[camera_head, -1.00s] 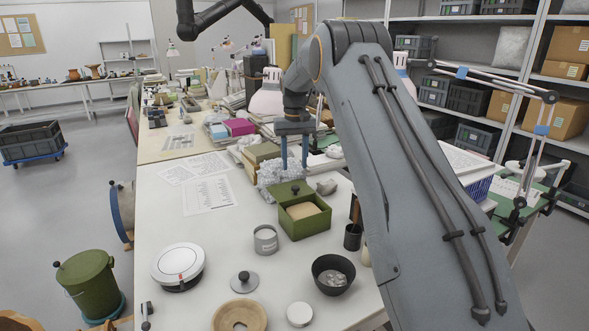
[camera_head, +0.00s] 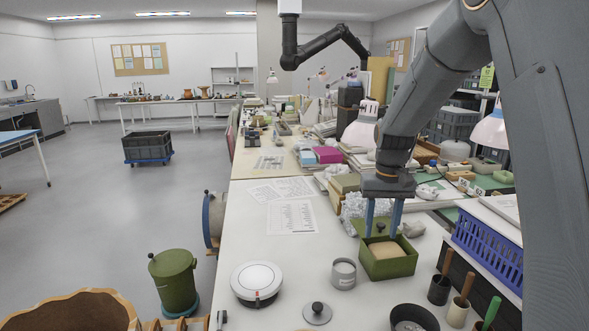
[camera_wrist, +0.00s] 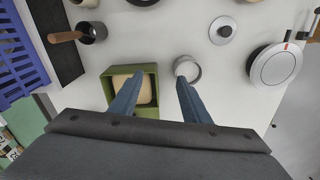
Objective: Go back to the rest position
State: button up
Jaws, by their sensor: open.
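My gripper (camera_head: 383,221) is open and empty. In the head view its blue fingers point down over the back of the green box (camera_head: 392,266), which holds a tan block (camera_head: 384,250). In the wrist view my gripper (camera_wrist: 156,103) has its fingers spread apart, with the box (camera_wrist: 112,88) by the left finger. A grey tin (camera_wrist: 187,68) shows near the right finger. I cannot tell the exact height of the fingers above the table.
A white round device (camera_head: 256,281), a grey tin (camera_head: 343,273) and a knobbed lid (camera_head: 317,313) stand on the white table (camera_head: 283,255). A blue basket (camera_head: 487,245) is at right. Papers (camera_head: 291,218) lie behind. Open floor (camera_head: 130,215) is at left.

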jog(key=s+a+f, duration=0.2)
jog(key=s, duration=1.1)
jog(key=s+a+f, duration=0.1)
jog(key=s+f, duration=0.1)
jog(key=s, duration=1.1)
jog(key=shift+s+a+f+n, duration=0.3)
jog(key=shift+a+f, duration=0.05)
jog(key=shift+a, duration=0.05)
